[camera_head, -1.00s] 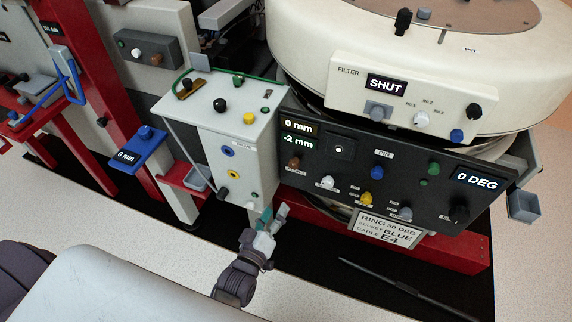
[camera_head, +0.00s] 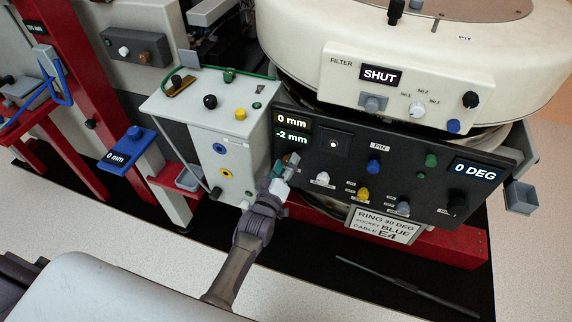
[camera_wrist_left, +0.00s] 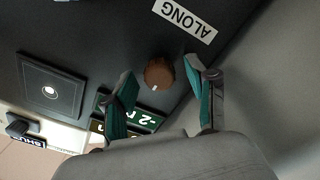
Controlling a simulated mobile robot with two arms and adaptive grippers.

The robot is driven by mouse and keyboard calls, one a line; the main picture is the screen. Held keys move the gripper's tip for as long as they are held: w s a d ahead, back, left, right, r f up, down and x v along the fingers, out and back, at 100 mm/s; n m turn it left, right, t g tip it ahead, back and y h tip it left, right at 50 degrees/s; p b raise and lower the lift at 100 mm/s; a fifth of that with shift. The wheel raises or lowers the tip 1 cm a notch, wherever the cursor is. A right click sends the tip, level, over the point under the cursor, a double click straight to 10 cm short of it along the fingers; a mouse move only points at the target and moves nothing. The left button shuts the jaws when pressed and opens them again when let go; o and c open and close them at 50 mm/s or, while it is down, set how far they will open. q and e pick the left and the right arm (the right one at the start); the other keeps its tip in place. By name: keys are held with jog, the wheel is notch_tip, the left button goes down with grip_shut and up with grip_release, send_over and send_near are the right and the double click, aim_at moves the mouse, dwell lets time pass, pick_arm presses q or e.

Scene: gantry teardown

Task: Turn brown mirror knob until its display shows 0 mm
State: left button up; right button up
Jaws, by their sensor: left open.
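The brown knob (camera_head: 293,158) is on the dark front panel (camera_head: 440,192), below two small displays. The upper display (camera_head: 291,119) reads 0 mm and the lower display (camera_head: 292,138) reads -2 mm. My left gripper (camera_head: 284,168) is at the brown knob and partly covers it in the head view. In the left wrist view the brown knob (camera_wrist_left: 159,73), with a pale mark, lies between the open fingertips. A gap shows on both sides, and I cannot tell contact. A label ALONG stands beside it. My right gripper is not in view.
A white knob (camera_head: 322,178), a yellow knob (camera_head: 362,194) and a blue knob (camera_head: 374,166) are close by on the panel. A light grey box (camera_head: 212,127) with knobs stands just left of the gripper. A dark rod (camera_head: 392,277) lies on the black mat.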

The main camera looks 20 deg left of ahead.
pick_arm(q)
jog(key=shift+w, duration=0.15)
grip_shut()
jog(key=shift+m, duration=0.3)
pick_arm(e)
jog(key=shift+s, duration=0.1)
pick_arm(q)
jog(key=m+p, duration=0.1)
jog(key=m, duration=0.1)
jog(key=shift+m, duration=0.3)
jog(key=shift+m+p, duration=0.6)
jog(key=shift+m, duration=1.7)
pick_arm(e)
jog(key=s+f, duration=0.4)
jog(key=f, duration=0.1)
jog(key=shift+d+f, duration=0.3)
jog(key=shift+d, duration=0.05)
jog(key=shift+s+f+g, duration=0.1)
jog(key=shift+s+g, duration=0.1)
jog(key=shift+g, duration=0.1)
